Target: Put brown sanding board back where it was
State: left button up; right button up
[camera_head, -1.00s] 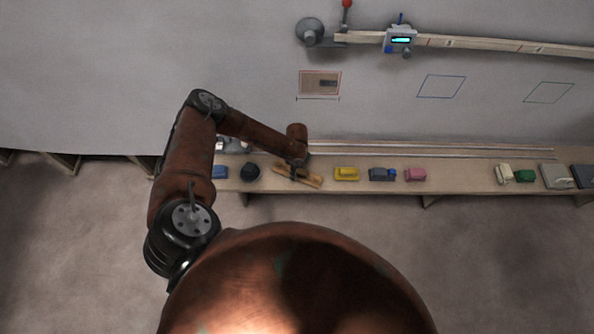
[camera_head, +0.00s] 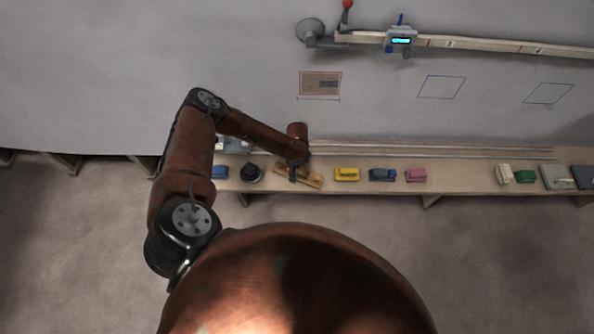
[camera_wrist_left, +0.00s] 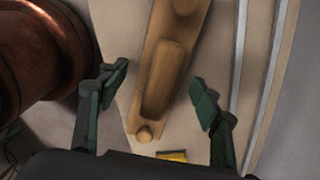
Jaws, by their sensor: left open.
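The brown sanding board (camera_head: 312,181) lies at a slant on the shelf, between a dark round tool and a yellow block. In the left wrist view the board (camera_wrist_left: 165,80) is long and wooden, with a raised grip and a round knob at its near end. My left gripper (camera_head: 292,174) is over the board in the head view. In the wrist view its two fingers (camera_wrist_left: 160,90) are spread, one on each side of the board, with gaps to it. Whether the fingertips reach down beside the board is hard to tell. My right gripper is not in view.
The dark round tool (camera_head: 251,172) and a blue block (camera_head: 219,172) are left of the board. The yellow block (camera_head: 346,174), a blue-grey tool (camera_head: 382,174) and a pink block (camera_head: 415,175) are to its right. Pale rails (camera_head: 430,153) run along the shelf's back.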

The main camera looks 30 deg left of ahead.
aim_at(297, 170)
pick_arm(q)
notch_tip(297, 170, up, 11)
jog(key=p, duration=0.1)
jog(key=shift+p, duration=0.3)
